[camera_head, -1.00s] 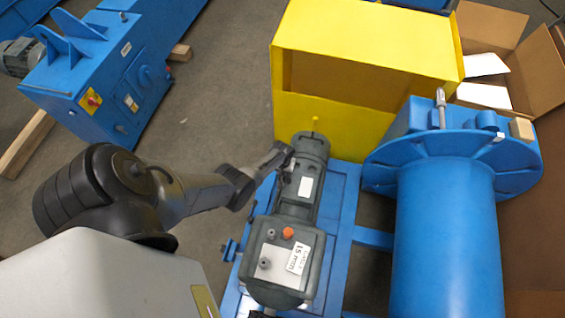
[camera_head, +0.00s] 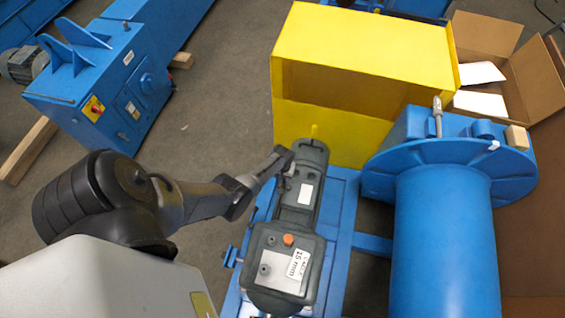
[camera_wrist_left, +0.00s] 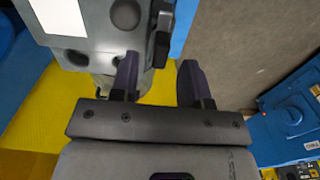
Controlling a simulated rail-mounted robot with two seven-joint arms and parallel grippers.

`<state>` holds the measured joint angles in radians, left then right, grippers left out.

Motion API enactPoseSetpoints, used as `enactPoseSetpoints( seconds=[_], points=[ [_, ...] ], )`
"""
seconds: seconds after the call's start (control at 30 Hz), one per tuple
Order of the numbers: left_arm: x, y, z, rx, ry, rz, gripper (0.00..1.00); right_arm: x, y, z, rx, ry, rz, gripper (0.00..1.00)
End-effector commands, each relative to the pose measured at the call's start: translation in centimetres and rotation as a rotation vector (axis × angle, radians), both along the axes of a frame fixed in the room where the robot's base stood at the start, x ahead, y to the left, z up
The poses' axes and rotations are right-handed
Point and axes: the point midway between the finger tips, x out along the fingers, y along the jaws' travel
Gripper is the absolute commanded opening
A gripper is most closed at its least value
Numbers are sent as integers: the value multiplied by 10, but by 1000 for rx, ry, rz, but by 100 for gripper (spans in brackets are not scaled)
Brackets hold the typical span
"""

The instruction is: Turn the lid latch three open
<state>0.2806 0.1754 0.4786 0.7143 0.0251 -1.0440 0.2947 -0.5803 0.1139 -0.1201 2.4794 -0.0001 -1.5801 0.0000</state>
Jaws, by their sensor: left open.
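The grey motor housing (camera_head: 300,195) lies on the blue frame in the head view. My left gripper (camera_head: 284,158) is at the upper left edge of this housing. In the left wrist view, my left gripper (camera_wrist_left: 160,80) has its two dark fingers apart with nothing seen between them. One finger overlaps the grey housing (camera_wrist_left: 95,25) in the picture; I cannot tell whether it touches. A dark latch-like part (camera_wrist_left: 162,35) is on the housing's side, just beyond the gap between the fingers. I cannot tell whether it is latch three. My right gripper is out of view.
A large blue drum (camera_head: 445,240) stands to the right. A blue cabinet (camera_head: 105,85) and a cardboard box (camera_head: 500,65) stand farther back. Bare floor lies to the left.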

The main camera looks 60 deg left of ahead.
Motion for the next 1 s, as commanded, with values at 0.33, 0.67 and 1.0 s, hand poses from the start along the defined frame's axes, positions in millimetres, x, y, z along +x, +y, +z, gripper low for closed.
enactPoseSetpoints(
  seconds=[0.33, 0.67, 1.0],
  points=[
    [0, 0, 73, 1, -1, -1, 43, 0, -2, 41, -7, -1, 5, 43],
    [0, 0, 104, 1, -1, 0, 43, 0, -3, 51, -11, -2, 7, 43],
    [0, 0, 107, 0, 0, 0, 43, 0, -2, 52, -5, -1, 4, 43]
  ],
)
